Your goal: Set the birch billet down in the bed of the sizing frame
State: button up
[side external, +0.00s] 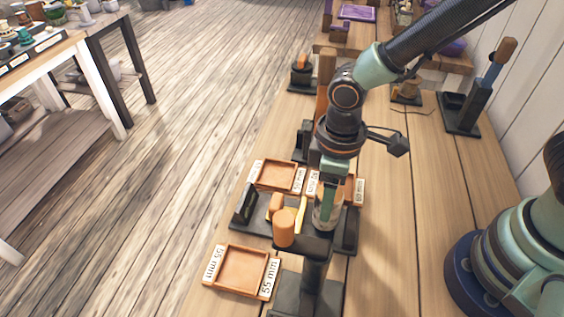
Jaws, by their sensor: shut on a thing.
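My gripper (327,201) points down over the dark sizing frame and is shut on a pale piece, which I take to be the birch billet (325,217). Only a small part of the billet shows between and below the fingers. The sizing frame (244,206) has a black base with dark upright blocks at its left and right ends. Its bed is partly hidden by my gripper and by a dark post in front. I cannot tell whether the billet touches the bed.
A shallow wooden tray (241,270) labelled 55 mm lies at the front left, and another tray (277,176) lies behind the frame. A dark post (315,268) with an orange cylinder (285,228) stands close in front of my gripper. Dark stands (463,112) occupy the bench's back.

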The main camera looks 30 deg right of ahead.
jog(key=shift+f, duration=0.85)
jog(key=o, duration=1.5)
notch_tip(320, 180, up, 12)
jog(key=shift+f, duration=0.15)
jog(key=shift+d+r, duration=0.15)
jog(key=shift+r, duration=0.1)
jog(key=d+r+m+t, duration=0.2)
jog(key=d+m, duration=0.1)
jog(key=d, duration=0.3)
jog(key=w+d+r+m+t, duration=0.1)
jog(key=d+r+m, duration=0.1)
jog(key=d, duration=0.4)
jog(key=w+d+r+m+t, duration=0.1)
jog(key=d+r+m+t, duration=0.1)
jog(key=d, duration=0.5)
jog(key=shift+r+m+t, duration=0.3)
jog(key=shift+r+m, duration=0.1)
jog(key=shift+m, duration=0.4)
